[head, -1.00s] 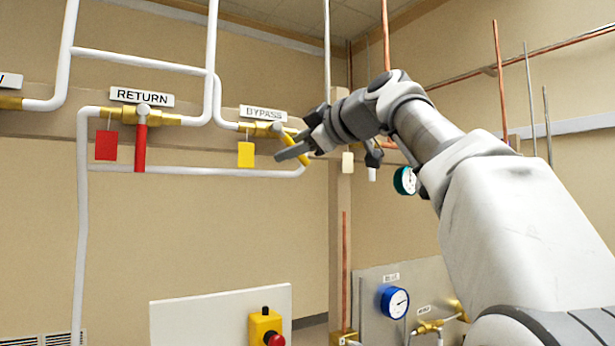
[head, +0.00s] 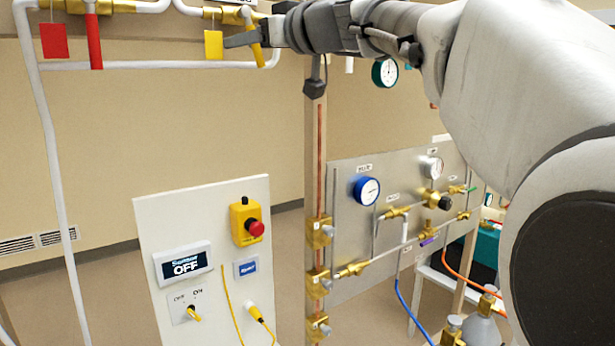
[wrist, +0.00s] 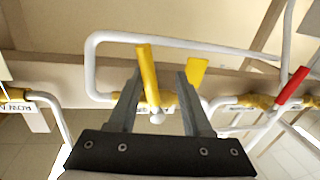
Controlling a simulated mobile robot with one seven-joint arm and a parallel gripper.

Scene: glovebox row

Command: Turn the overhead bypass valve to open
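The bypass valve's yellow lever handle (head: 257,52) hangs steeply down from its brass body at the top of the head view. A yellow tag (head: 213,44) hangs to its left. My gripper (head: 240,40) reaches in from the right at the handle, one finger crossing it. In the wrist view my gripper (wrist: 160,100) is open, and the yellow handle (wrist: 147,72) shows between the fingers, closer to the left one. Whether a finger touches it I cannot tell. The yellow tag (wrist: 197,71) is beyond the right finger. The bypass label is mostly cut off in the head view.
The return valve's red handle (head: 94,42) and red tag (head: 54,41) are to the left; the red handle also shows in the wrist view (wrist: 293,87). A white pipe (head: 160,65) runs behind the handles. A post (head: 315,130) stands below my wrist.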

